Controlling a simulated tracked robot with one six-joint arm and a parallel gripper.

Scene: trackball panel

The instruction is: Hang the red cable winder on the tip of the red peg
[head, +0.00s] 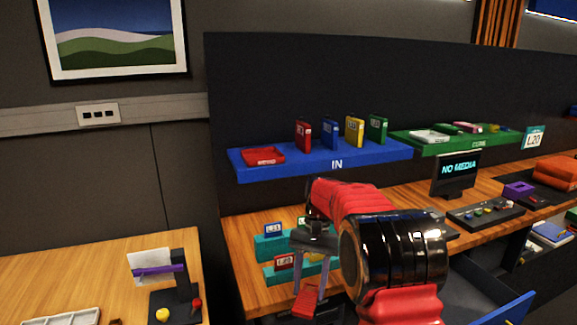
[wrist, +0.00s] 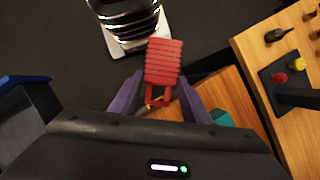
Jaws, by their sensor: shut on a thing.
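The red cable winder (wrist: 164,62) is a ribbed red block with a loop at its near end. My gripper (wrist: 158,103) is shut on it at the loop end, and the ribbed body sticks out beyond the fingers. In the head view, my gripper (head: 308,287) points down with the winder (head: 306,301) at its tips, low in front of the wooden desk. I cannot make out a red peg for certain. A small red knob (head: 196,303) on the black stand at the lower left also shows in the wrist view (wrist: 281,78).
The black stand (head: 185,275) with a purple band and a yellow knob (head: 162,315) is on the left wooden table (head: 70,270). Teal holders (head: 270,245) stand on the right desk, behind my gripper. A blue shelf (head: 370,155) is above. A dark gap separates the tables.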

